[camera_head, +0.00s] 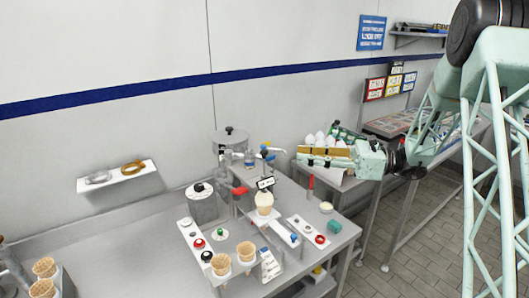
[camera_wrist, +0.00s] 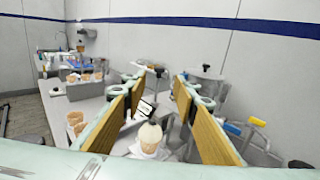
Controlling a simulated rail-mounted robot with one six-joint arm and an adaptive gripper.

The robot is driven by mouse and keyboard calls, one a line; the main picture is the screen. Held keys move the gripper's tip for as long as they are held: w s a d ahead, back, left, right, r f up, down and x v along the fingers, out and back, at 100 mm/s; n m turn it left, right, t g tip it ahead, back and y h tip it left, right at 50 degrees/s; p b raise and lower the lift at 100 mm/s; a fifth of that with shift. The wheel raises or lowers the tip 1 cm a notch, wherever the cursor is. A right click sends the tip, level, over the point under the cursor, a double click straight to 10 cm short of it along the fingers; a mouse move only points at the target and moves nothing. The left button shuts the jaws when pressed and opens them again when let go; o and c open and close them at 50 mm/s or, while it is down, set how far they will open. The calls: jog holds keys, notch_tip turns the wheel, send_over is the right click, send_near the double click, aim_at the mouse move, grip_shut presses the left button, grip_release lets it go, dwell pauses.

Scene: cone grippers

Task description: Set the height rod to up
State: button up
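My gripper (camera_head: 299,154) is in the air above the right part of the steel bench. Its two tan-padded fingers stand well apart with nothing between them, as the wrist view (camera_wrist: 160,78) also shows. No part is clearly marked as the height rod. Candidates on the bench are a red-topped upright rod (camera_head: 311,186), a red handle (camera_head: 240,190) and a blue-tipped piece (camera_head: 294,238). My gripper touches none of them. A pale filled cone (camera_head: 264,201) stands in a holder, with a black-and-white sign (camera_head: 265,184) by it; the cone also shows in the wrist view (camera_wrist: 150,136).
Empty cones (camera_head: 222,264) stand in a front holder. A steel cylinder (camera_head: 231,148) stands at the back by the wall. More cones (camera_head: 44,267) are at far left. The bench's left part (camera_head: 120,235) is clear.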

aim_at(264, 151)
jog(key=shift+a, duration=0.1)
jog(key=shift+w+a, duration=0.35)
jog(key=shift+a, duration=1.9)
jog(key=shift+w+a, duration=0.3)
jog(key=shift+a, duration=1.9)
jog(key=shift+w+a, duration=0.35)
jog(key=shift+a, duration=1.9)
grip_shut()
jog(key=shift+r, duration=0.1)
